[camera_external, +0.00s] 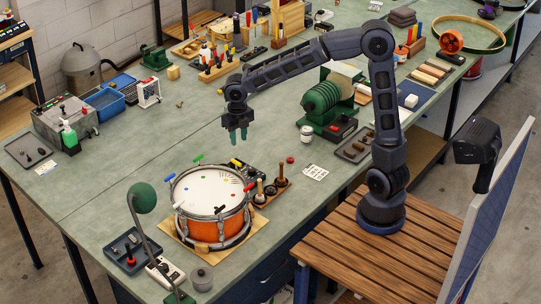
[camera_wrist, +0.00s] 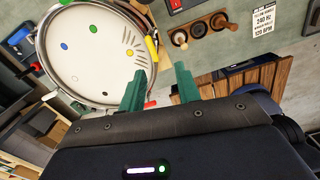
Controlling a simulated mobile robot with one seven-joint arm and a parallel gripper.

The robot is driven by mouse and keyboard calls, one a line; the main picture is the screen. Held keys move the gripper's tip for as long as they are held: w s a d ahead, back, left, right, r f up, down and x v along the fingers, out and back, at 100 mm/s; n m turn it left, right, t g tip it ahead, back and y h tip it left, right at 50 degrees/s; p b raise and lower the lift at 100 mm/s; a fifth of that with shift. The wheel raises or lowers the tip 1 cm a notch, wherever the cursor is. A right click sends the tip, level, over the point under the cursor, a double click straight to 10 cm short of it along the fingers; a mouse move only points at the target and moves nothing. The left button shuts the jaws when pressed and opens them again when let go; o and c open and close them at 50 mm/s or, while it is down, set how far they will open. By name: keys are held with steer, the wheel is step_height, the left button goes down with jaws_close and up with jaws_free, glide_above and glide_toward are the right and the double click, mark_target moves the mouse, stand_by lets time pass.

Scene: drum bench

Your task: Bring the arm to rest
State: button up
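My gripper (camera_external: 238,135) hangs from the stretched-out arm above the green bench, fingers pointing down, behind the drum in the external view. Its two green fingers are apart with nothing between them; the gap also shows in the wrist view (camera_wrist: 160,88). The arm rises from its round base on the slatted wooden platform (camera_external: 335,240) and bends at a high elbow. The orange drum (camera_external: 212,230) with a white head stands on a wooden board, apart from the gripper. Coloured pieces sit around its rim. In the wrist view the drum head (camera_wrist: 95,55) is at upper left.
A green lamp (camera_external: 142,198) stands in front of the drum. A wooden stand with knobbed tools (camera_external: 270,190) is right of the drum. A green ribbed machine (camera_external: 325,100) stands behind the arm. Tool racks (camera_external: 215,68) are at the back.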

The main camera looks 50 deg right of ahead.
steer(key=s+d+r+m+t, duration=0.2)
steer(key=s+d+m, duration=0.9)
steer(key=d+m, duration=0.3)
steer(key=s+d+r+m+t, duration=0.2)
steer(key=s+d+m, duration=1)
steer(key=m, duration=0.8)
steer(key=shift+d+r, duration=0.65)
steer(key=shift+d, duration=0.6)
